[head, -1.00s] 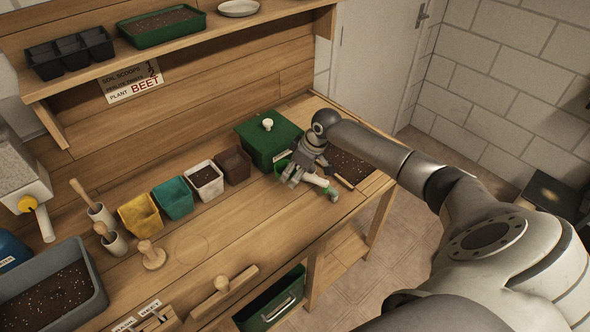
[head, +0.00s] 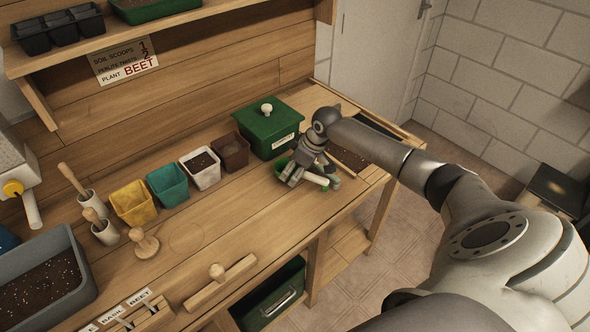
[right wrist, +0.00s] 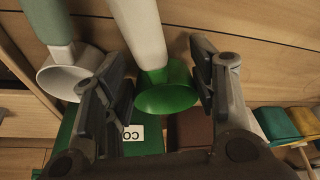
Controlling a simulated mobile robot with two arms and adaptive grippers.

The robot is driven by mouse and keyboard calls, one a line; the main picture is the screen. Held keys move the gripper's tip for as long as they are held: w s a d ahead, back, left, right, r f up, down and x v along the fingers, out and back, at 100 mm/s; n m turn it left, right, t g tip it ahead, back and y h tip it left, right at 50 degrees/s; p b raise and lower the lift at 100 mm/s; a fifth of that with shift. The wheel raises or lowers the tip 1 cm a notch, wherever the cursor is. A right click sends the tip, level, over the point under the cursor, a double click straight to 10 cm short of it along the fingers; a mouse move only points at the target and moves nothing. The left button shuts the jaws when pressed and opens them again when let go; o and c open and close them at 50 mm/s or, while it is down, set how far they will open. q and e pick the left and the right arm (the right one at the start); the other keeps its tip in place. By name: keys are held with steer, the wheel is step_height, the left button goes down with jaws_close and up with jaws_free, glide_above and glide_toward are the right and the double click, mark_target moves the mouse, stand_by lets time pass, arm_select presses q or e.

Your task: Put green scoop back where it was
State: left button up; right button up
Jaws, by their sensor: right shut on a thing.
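The green scoop has a green cup and a pale handle. In the right wrist view its cup (right wrist: 168,92) lies between the two fingers of my right gripper (right wrist: 162,85), which is shut on it. In the head view the right gripper (head: 303,172) holds the scoop (head: 318,180) over the bench, right of the brown pot and in front of the lidded green box. A second scoop with a white cup (right wrist: 66,75) and grey-green handle is left of the fingers in the wrist view. My left gripper is not in view.
The lidded green box (head: 285,138) stands just behind the gripper. A soil tray (head: 345,158) is partly hidden behind my right arm. Brown (head: 231,152), white (head: 203,179), teal (head: 172,197) and yellow (head: 137,216) pots stand in a row to the left.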

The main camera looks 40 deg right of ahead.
mark_target(310, 175)
steer(key=shift+f, duration=0.6)
steer(key=o, duration=1.2)
steer(key=shift+c, duration=0.2)
steer(key=v, duration=1.2)
